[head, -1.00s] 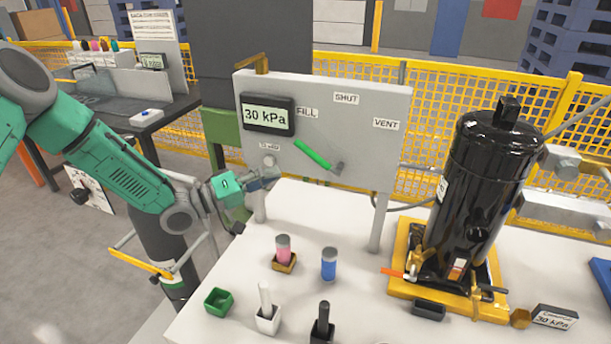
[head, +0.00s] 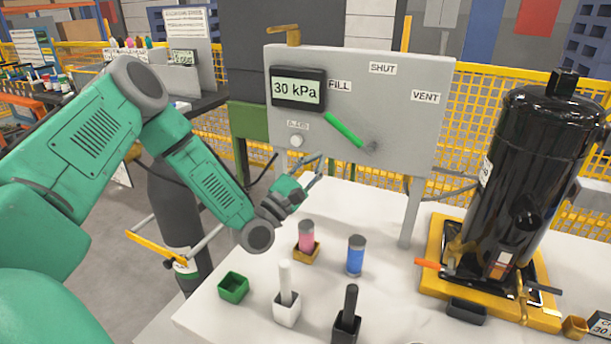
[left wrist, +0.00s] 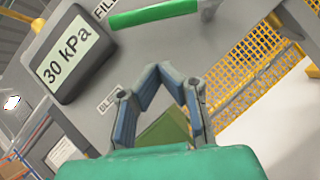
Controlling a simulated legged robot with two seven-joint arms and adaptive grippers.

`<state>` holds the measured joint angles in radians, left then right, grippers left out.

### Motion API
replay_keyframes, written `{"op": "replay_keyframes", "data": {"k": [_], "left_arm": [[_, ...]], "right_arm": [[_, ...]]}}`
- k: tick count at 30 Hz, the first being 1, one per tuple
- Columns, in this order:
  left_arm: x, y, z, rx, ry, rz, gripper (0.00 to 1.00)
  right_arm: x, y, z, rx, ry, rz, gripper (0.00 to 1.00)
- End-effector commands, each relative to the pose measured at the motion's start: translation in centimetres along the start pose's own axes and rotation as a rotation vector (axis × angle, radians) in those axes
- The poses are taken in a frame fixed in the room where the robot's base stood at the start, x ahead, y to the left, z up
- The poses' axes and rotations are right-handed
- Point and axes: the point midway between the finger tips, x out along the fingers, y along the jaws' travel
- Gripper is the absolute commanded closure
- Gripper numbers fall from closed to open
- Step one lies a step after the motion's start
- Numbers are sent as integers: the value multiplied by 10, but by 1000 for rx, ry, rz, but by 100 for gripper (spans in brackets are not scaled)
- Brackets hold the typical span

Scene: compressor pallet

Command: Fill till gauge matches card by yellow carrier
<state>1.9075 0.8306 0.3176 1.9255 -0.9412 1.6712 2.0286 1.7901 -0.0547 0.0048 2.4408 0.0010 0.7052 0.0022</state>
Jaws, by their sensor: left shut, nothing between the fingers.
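The gauge (head: 297,89) on the grey panel (head: 425,75) reads 30 kPa, and the gauge also shows in the left wrist view (left wrist: 68,52). The green valve lever (head: 345,131) slants up-left from its pivot toward the FILL label (head: 340,85). A round bleed knob (head: 296,141) sits below the gauge. My left gripper (head: 318,166) is shut and empty, in front of the panel, below the lever and right of the knob. The card (head: 601,325) by the yellow carrier (head: 435,262) is cut off at the right edge; "30" shows. My right gripper is out of view.
The black compressor (head: 535,170) stands on the yellow carrier. Pink (head: 306,238) and blue (head: 356,256) vials, a green cup (head: 233,287), and white (head: 287,310) and black (head: 347,325) holders occupy the front of the white table. A dark cylinder (head: 178,215) stands left of the table.

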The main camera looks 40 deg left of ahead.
Motion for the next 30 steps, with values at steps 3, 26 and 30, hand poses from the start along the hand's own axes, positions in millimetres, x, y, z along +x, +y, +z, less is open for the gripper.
{"op": "replay_keyframes", "data": {"k": [3, 26, 30], "left_arm": [[25, 0, 1, 2, -4, -1, 100], [49, 0, 28, 3, 0, -3, 100], [50, 1, 30, 21, 0, -15, 100]], "right_arm": [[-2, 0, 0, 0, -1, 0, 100], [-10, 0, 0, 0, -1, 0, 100], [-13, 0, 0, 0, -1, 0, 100]]}}
